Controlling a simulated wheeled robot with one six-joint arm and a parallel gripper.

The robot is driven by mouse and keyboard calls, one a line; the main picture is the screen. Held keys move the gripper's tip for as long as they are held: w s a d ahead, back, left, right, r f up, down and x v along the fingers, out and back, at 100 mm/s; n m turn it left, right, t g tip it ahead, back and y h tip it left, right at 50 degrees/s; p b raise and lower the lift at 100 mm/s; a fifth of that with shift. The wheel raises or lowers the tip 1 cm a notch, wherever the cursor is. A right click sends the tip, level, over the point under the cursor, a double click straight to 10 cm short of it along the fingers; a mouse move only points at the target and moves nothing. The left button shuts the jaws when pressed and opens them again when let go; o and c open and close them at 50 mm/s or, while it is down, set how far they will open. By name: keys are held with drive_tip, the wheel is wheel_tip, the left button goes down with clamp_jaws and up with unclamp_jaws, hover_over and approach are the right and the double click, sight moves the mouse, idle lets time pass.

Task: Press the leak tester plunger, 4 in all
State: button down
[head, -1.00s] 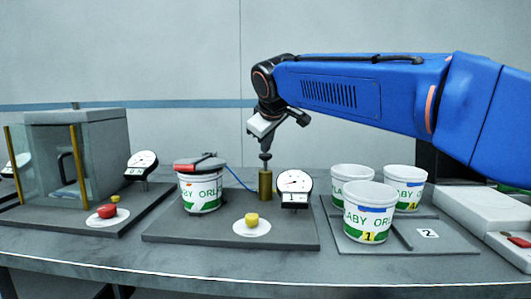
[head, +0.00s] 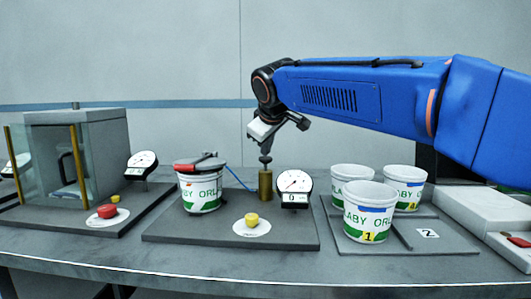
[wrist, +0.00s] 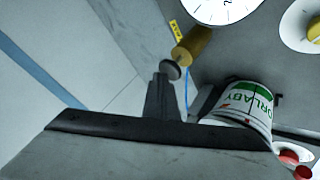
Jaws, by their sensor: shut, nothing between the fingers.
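The leak tester plunger is a brass post (head: 265,186) with a dark round knob (head: 265,160) on top, beside a dial gauge (head: 294,183). The gauge's small display appears to read 0. My gripper (head: 266,149) is shut and empty, pointing down directly above the knob. In the wrist view the fingertips (wrist: 161,78) are at the grey knob (wrist: 171,70) on the brass post (wrist: 193,46). I cannot tell whether they touch or a sliver of gap remains. A white labelled tub (head: 200,192) sits under the tester's dark lid with a red handle (head: 195,164).
A yellow button (head: 252,219) is on the tester's base plate (head: 180,232). Three tubs (head: 369,222) stand on a tray (head: 440,247) to the right. A glass-walled chamber (head: 98,150) with a red button (head: 106,211) and another gauge (head: 142,161) is at left.

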sight(266, 158)
drive_tip(key=shift+f, duration=0.8)
idle(0.7)
drive_tip(key=shift+r, duration=2.35)
drive_tip(key=shift+r, duration=2.5)
wheel_tip(266, 158, up, 4)
drive_tip(key=shift+f, duration=0.1)
idle(0.4)
